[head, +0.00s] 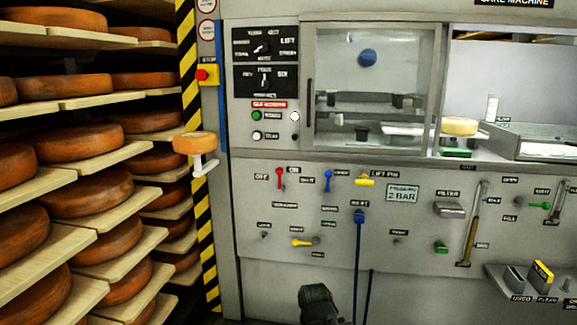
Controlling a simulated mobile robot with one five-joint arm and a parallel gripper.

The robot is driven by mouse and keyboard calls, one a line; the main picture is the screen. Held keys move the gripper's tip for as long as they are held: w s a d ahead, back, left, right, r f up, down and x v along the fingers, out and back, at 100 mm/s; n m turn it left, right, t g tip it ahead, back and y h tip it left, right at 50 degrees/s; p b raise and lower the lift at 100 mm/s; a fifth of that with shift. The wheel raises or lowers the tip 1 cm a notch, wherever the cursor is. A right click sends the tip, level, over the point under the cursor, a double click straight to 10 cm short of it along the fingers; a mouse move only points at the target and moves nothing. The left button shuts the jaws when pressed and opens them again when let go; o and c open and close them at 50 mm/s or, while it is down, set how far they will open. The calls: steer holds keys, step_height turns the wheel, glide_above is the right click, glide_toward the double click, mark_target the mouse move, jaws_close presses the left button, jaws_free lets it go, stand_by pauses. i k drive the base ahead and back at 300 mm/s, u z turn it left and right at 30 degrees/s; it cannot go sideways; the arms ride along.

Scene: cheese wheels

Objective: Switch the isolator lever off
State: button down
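A red lever (279,177) stands upright on the grey machine's lower panel, left of centre, with small labels around it that look like ON to its right and OFF to its left. It seems to be the isolator lever, but the label below is too small to read surely. My gripper (318,301) appears as a dark shape at the bottom edge, well below the lever and apart from it. Its fingers cannot be made out, so its opening is unclear.
Blue (328,180), yellow (302,243) and green (540,205) levers share the panel. A blue hose (359,262) hangs right of my gripper. Shelves of cheese wheels (80,141) fill the left. An orange wheel on a white support (204,167) juts out near the striped post (189,75).

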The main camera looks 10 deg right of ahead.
mark_target(279, 171)
steer(key=u, duration=2.05)
steer(key=k, duration=0.75)
steer(key=z, duration=0.85)
steer(key=i, duration=1.05)
steer(key=z, duration=0.05)
